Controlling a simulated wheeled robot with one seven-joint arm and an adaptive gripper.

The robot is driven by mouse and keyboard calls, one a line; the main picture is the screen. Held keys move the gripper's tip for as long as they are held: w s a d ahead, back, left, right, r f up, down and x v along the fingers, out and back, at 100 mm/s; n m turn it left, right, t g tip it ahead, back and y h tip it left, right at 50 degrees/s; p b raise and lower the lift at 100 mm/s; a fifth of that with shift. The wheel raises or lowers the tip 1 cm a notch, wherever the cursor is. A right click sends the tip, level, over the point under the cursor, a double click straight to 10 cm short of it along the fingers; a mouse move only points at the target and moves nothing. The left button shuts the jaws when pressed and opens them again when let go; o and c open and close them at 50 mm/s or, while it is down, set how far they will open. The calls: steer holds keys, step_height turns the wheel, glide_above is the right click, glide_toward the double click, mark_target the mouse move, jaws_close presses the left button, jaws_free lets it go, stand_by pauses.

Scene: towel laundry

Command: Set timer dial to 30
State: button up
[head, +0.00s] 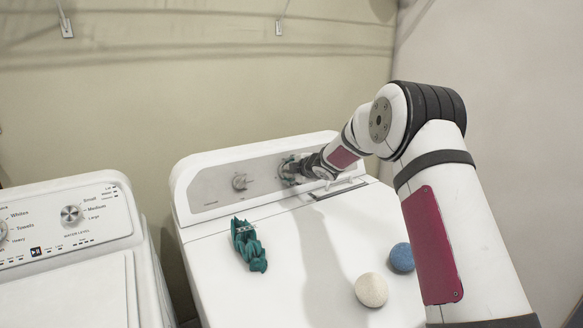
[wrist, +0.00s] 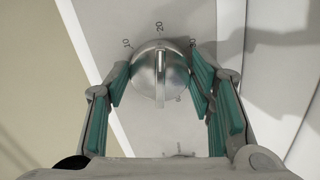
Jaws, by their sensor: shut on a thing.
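The timer dial (wrist: 160,72) is a round silver knob with a raised straight ridge, on the dryer's grey control panel (head: 215,190). In the wrist view the ridge stands upright in the picture, its upper end toward the printed 20. A 10 is printed to the upper left, and a mark at the upper right is partly covered by a finger. My gripper (wrist: 160,85) is shut on the dial, with a green finger pad at each side. In the head view my gripper (head: 292,171) is at the panel's right part and hides most of the dial.
A second knob (head: 240,182) is left of my gripper on the panel. On the dryer top (head: 285,290) lie a crumpled teal cloth (head: 248,246), a cream ball (head: 371,290) and a blue ball (head: 401,258). A washer (head: 70,280) stands at the left.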

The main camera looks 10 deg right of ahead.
steer(key=m+p, duration=0.1)
steer(key=m, duration=0.4)
steer(key=shift+d+f, duration=0.1)
steer(key=shift+m+g, duration=0.3)
steer(key=shift+m, duration=1.8)
steer(key=o, duration=1.2)
steer(key=shift+c, duration=0.2)
steer(key=v, duration=1.2)
